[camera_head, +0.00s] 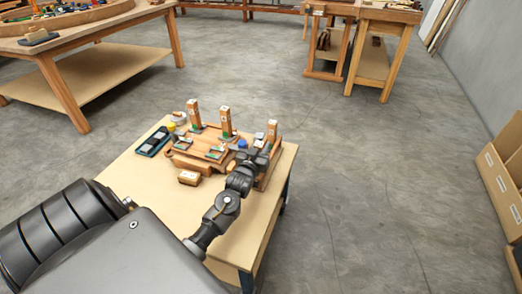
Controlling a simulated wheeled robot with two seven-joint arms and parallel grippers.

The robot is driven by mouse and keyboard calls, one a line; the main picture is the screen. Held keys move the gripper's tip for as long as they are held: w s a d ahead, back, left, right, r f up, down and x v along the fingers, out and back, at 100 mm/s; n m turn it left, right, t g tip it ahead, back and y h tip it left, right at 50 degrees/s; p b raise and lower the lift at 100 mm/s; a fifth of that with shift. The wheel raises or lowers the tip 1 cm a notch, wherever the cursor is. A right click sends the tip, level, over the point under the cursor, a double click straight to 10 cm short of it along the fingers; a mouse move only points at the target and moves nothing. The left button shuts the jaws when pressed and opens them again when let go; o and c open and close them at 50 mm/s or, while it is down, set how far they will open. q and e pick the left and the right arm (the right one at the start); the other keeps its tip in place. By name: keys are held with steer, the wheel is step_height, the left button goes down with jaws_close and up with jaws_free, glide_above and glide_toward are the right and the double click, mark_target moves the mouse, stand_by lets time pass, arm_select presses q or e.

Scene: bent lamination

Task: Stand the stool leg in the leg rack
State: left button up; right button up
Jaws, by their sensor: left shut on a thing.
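My left gripper (260,146) is at the right end of the wooden leg rack (185,163) on the workbench. It is shut on the stool leg (272,130), a light wooden post that stands about upright, its top showing just beyond the fingers. The gripper and wrist hide the leg's lower part, so I cannot tell whether its foot is in the rack. Two similar upright wooden posts stand at the rack's back left (193,113) and middle (225,121). My right gripper is not in view.
The workbench (150,195) is bare at its front left. A dark tray (153,141) lies left of the rack, and a small wooden block (189,178) lies in front. Other tables (75,40) stand farther back, with cardboard boxes (500,190) at the right wall.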

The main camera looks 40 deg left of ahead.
arm_select(q)
steer(key=shift+f, duration=0.45)
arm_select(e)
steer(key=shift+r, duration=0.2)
arm_select(q)
steer(key=shift+f, duration=0.15)
steer(key=o, duration=1.1)
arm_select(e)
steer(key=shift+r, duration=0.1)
arm_select(q)
steer(key=shift+r, duration=0.25)
steer(key=p+v, duration=0.1)
steer(key=v, duration=1.1)
steer(key=shift+f, duration=0.1)
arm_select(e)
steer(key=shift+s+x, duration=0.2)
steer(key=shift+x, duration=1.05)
